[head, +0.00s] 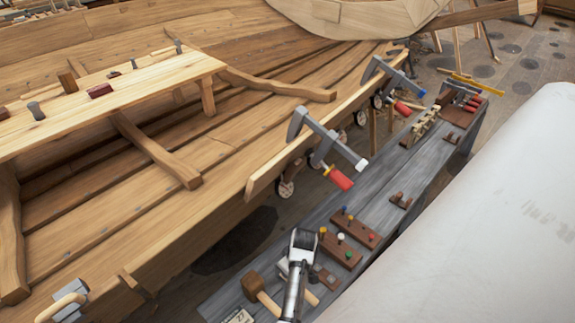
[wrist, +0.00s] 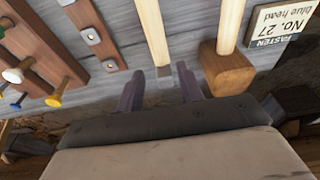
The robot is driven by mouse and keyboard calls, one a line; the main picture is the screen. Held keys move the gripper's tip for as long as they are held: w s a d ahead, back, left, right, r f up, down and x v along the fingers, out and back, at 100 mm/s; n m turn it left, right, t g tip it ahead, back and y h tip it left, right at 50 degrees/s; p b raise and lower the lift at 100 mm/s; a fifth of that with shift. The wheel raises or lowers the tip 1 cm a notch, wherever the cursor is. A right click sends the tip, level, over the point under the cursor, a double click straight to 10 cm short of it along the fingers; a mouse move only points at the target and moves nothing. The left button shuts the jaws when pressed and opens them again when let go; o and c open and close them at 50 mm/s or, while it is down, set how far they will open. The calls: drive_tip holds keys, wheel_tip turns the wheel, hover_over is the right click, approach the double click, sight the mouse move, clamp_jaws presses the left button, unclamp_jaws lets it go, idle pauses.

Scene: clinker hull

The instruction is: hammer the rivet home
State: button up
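My gripper (head: 301,243) is over the near end of the grey bench (head: 345,220). In the wrist view my gripper (wrist: 160,82) is open, its two fingers apart. A pale wooden handle (wrist: 156,35) lies just beyond the gap between them, with a small grey part at its end. I cannot tell whether it is touched. A wooden mallet (head: 252,282) lies beside it; its block head (wrist: 228,68) is right of the fingers. A card (wrist: 287,27) reads "FASTEN No. 27 blue head". A blue-headed rivet (head: 344,209) stands in a brown rack (head: 362,229).
A second rack (head: 335,246) holds several coloured rivets. A brown strip with metal plates (wrist: 92,33) lies left of the handle in the wrist view. The plank hull (head: 170,190) carries clamps (head: 325,145) with red handles. A large white surface (head: 480,220) bounds the right.

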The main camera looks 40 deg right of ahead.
drive_tip(key=f+b, duration=0.2)
drive_tip(key=f, duration=0.1)
drive_tip(key=w+f+b, duration=0.1)
drive_tip(key=f+b, duration=0.1)
drive_tip(key=b, duration=0.1)
drive_tip(key=shift+f, duration=0.4)
drive_tip(key=shift+w+f+b, duration=0.2)
drive_tip(key=shift+f+b, duration=0.25)
drive_tip(key=shift+f, duration=0.2)
drive_tip(key=shift+w+f+b, duration=0.2)
drive_tip(key=shift+f+b, duration=0.2)
drive_tip(key=shift+f, duration=0.25)
drive_tip(key=shift+c, duration=0.3)
clamp_jaws()
drive_tip(key=shift+r+p, duration=0.8)
wheel_tip(320, 180, up, 8)
drive_tip(key=p, duration=0.7)
drive_tip(key=shift+f, duration=0.1)
